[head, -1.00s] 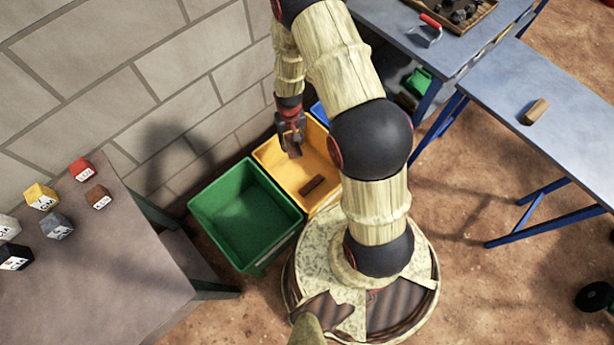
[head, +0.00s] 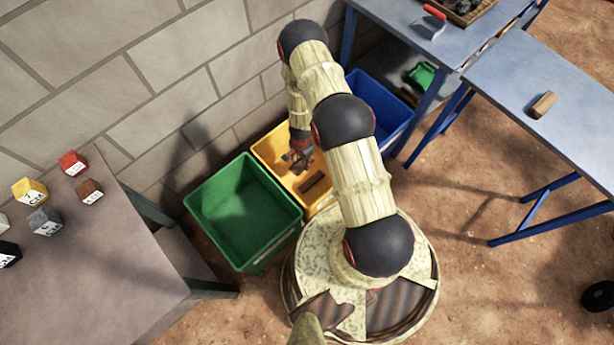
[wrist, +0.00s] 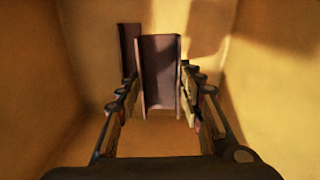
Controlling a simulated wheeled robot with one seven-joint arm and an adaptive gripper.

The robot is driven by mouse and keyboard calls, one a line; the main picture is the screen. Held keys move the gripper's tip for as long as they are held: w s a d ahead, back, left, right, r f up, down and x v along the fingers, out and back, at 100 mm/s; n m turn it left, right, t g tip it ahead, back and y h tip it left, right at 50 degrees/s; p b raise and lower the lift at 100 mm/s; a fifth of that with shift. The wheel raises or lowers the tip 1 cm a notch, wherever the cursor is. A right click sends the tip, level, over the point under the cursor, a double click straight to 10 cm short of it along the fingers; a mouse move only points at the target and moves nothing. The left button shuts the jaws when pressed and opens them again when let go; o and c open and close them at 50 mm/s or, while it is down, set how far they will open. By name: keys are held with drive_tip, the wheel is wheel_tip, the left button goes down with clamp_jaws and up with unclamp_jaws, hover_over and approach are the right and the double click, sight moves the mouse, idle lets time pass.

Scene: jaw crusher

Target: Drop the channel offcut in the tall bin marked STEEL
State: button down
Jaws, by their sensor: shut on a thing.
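My gripper (head: 298,158) is down at the yellow bin (head: 268,150), over its inside. In the wrist view it is shut on a brown channel offcut (wrist: 160,72), a U-shaped piece between its fingers. The yellow bin's walls (wrist: 265,85) surround the gripper in that view. A second brown piece (head: 312,185) lies on the bin's floor and shows behind the held offcut in the wrist view (wrist: 130,48). I see no STEEL marking on any bin from here.
A green bin (head: 243,212) stands left of the yellow one and a blue bin (head: 385,110) right of it. A grey table (head: 90,260) at left holds several small marked blocks. A blue table (head: 560,100) at right holds a tan block (head: 543,104). A block wall is behind.

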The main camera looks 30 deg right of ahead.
sight(303, 174)
drive_tip(key=shift+w+d+m, duration=0.15)
drive_tip(key=shift+d+m, duration=0.1)
drive_tip(key=shift+m, duration=0.05)
drive_tip(key=shift+f, duration=0.25)
drive_tip(key=shift+f+b, duration=2.4)
drive_tip(key=shift+f, duration=2.35)
drive_tip(key=shift+f, duration=0.2)
drive_tip(key=c, duration=1.2)
unclamp_jaws()
drive_tip(key=shift+r, duration=0.1)
